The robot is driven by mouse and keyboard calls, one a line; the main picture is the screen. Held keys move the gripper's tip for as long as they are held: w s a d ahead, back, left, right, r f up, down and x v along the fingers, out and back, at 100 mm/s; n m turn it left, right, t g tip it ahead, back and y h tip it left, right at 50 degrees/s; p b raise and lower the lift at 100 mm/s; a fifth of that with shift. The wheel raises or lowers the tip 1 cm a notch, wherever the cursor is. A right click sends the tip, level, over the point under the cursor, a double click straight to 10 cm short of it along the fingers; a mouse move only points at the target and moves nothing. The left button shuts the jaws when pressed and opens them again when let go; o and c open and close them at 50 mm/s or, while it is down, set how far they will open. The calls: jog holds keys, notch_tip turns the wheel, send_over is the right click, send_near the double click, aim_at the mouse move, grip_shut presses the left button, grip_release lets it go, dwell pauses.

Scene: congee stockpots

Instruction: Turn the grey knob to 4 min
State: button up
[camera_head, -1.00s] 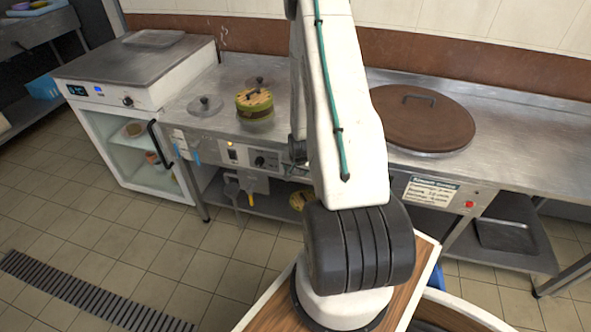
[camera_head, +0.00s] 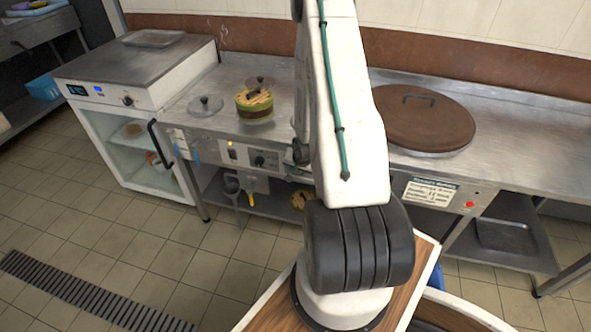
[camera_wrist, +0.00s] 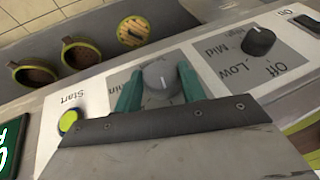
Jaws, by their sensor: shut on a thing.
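The grey knob (camera_wrist: 160,77) is on the light control panel in the wrist view. My gripper (camera_wrist: 159,86) has its two teal fingers on either side of the knob, shut on it. Printing next to the knob ends in "in", partly covered by a finger; the knob's setting cannot be read. In the head view my arm hides the grey knob and the gripper.
A black knob (camera_wrist: 258,41) marked Off, Low, Mid and High sits right of the grey knob. A Start button (camera_wrist: 68,121) lies to the left. A green-sided pot (camera_head: 254,104) and a brown round lid (camera_head: 424,118) are on the counter.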

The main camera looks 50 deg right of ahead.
jog(key=shift+s+d+f+m+t+y, duration=0.15)
jog(key=shift+m+t+y, duration=0.3)
jog(key=shift+t, duration=1.15)
jog(key=shift+s+d+f+m+t+y, duration=0.15)
jog(key=shift+m+t+y, duration=0.25)
jog(key=shift+t, duration=1.2)
jog(key=shift+s+f+m+t+y, duration=0.25)
jog(key=shift+m+t+y, duration=0.15)
jog(key=shift+t, duration=1.2)
jog(key=o, duration=1)
jog(key=shift+d, duration=0.1)
jog(key=shift+c, duration=0.2)
jog(key=v, duration=0.7)
jog(key=shift+s, duration=0.35)
